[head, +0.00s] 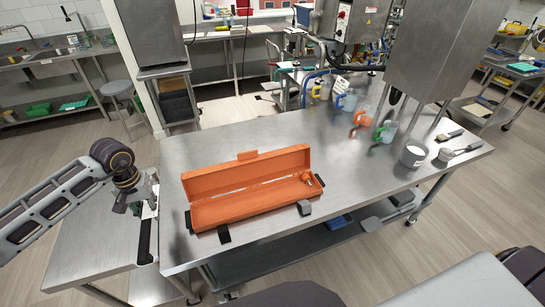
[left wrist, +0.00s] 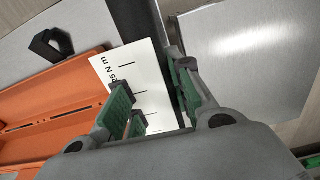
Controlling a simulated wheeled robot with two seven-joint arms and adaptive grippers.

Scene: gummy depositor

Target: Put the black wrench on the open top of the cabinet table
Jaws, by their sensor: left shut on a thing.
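My left gripper (head: 140,203) is at the left end of the long steel table, above a lower steel top (head: 92,245) that looks like the cabinet table's. It is shut on a long black thing (head: 145,238), which I take for the black wrench. The wrench hangs down by the gap between the two tops; its gripped end is hidden. In the left wrist view my gripper (left wrist: 150,105) shows green finger pads, with a dark bar (left wrist: 166,30) beyond them and bare steel at the right (left wrist: 250,45). My right gripper is not in view.
An open, apparently empty orange toolbox (head: 250,190) lies on the long steel table (head: 340,200), right of my left gripper. A white card with black marks (left wrist: 125,80) shows behind the fingers.

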